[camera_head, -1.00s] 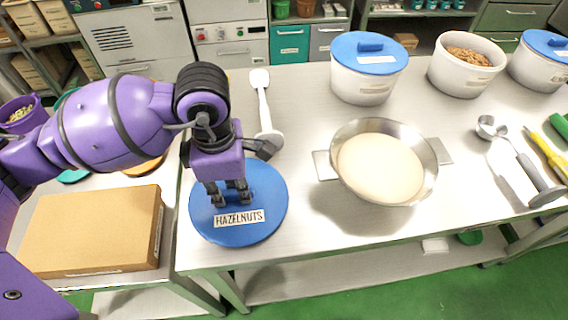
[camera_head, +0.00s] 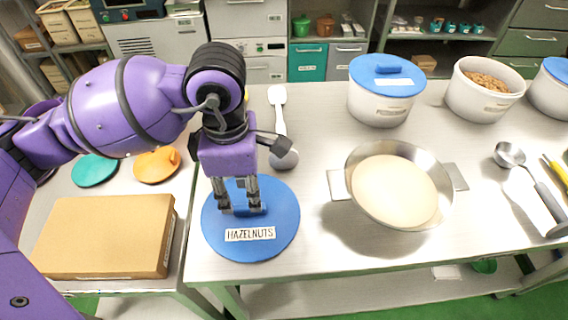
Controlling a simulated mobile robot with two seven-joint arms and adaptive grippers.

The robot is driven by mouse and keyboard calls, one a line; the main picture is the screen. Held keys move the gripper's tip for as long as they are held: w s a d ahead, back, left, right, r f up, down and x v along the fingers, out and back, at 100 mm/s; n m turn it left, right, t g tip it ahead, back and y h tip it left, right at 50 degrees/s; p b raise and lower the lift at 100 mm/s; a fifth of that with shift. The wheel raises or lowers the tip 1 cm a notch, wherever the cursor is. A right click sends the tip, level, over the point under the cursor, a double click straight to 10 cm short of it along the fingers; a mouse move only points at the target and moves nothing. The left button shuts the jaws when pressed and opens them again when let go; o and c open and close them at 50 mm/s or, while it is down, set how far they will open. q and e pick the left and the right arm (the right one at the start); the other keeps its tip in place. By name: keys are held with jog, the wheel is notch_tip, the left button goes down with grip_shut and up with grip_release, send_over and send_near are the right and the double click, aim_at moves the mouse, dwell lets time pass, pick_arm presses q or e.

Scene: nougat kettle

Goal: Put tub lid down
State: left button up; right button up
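A round blue tub lid (camera_head: 276,238) with a white "HAZELNUTS" label lies flat on the left end of the steel table, close to its front edge. My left gripper (camera_head: 240,208) points down over the lid's middle, with its fingertips at the lid's handle. The fingers partly hide the handle, and I cannot tell whether they still press on it. My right gripper is not in view.
A steel bowl (camera_head: 446,186) of cream-coloured mass stands right of the lid. A ladle (camera_head: 509,155) lies at right. A cardboard box (camera_head: 105,235) and orange (camera_head: 155,165) and green (camera_head: 94,171) discs lie on the left table.

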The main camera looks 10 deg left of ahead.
aim_at(244, 207)
pick_arm(q)
notch_tip(244, 207, up, 7)
dwell(0.3)
